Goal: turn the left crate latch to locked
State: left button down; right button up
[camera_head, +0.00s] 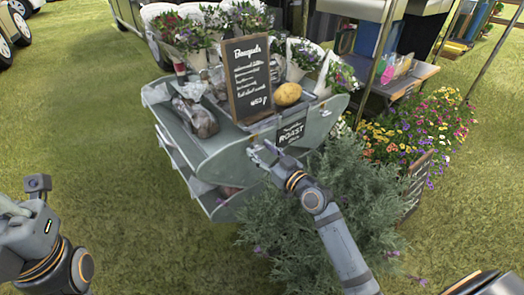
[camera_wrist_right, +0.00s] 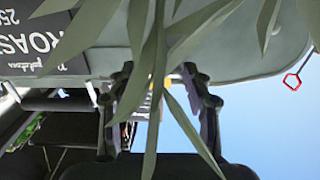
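A grey metal two-tier crate stand (camera_head: 225,165) stands on the grass in the middle of the head view. No latch can be made out on it there. In the right wrist view a small red loop (camera_wrist_right: 292,81) hangs by the grey metal edge at the right; I cannot tell whether it is the latch. My right gripper (camera_head: 262,154) is at the stand's front right, by its black ROAST sign (camera_head: 291,131). Its fingers (camera_wrist_right: 160,100) are apart, with green leaves across the view and nothing held. My left arm is at the far left, its fingers unclear.
A leafy bush (camera_head: 325,210) surrounds my right forearm. A chalkboard (camera_head: 249,80), a yellow potato (camera_head: 288,94) and a filled bag (camera_head: 195,115) are on the stand. A flower planter (camera_head: 420,130) stands to the right.

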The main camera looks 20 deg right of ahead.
jog(key=o, duration=0.3)
jog(key=v, duration=0.7)
jog(key=shift+s, duration=0.25)
jog(key=shift+d, duration=0.1)
